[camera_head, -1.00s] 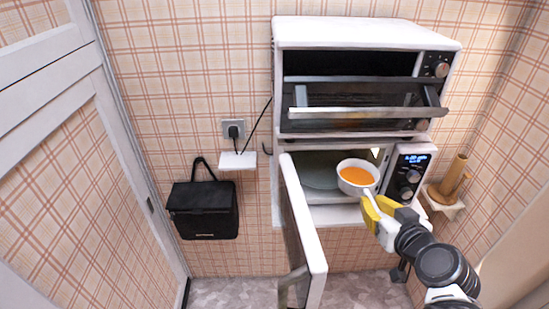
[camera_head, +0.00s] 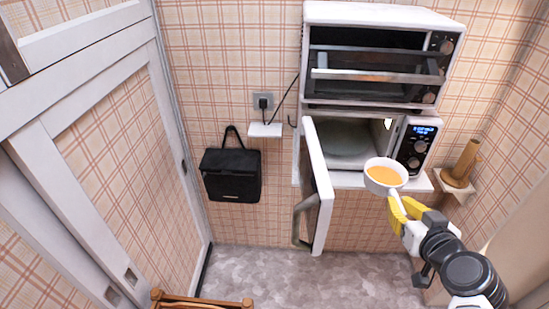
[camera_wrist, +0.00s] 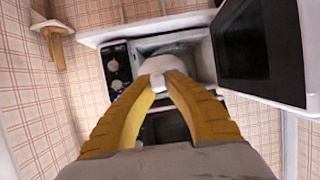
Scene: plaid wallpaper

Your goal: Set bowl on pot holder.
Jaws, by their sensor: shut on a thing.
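A white bowl (camera_head: 384,177) with a handle holds orange liquid and looks about level in the head view. My gripper (camera_head: 402,207) has yellow fingers shut on the bowl's handle, holding it in the air in front of the open microwave. In the wrist view my gripper's fingers (camera_wrist: 161,85) point at the microwave, with the white bowl (camera_wrist: 167,64) partly hidden beyond their tips. I cannot make out a pot holder in these frames.
The microwave (camera_head: 418,146) stands open, its door (camera_head: 318,190) swung out left of the bowl. A toaster oven (camera_head: 380,15) sits above. A wooden item on a small shelf (camera_head: 463,188) is at right. A wooden furniture edge (camera_head: 200,302) shows at bottom left.

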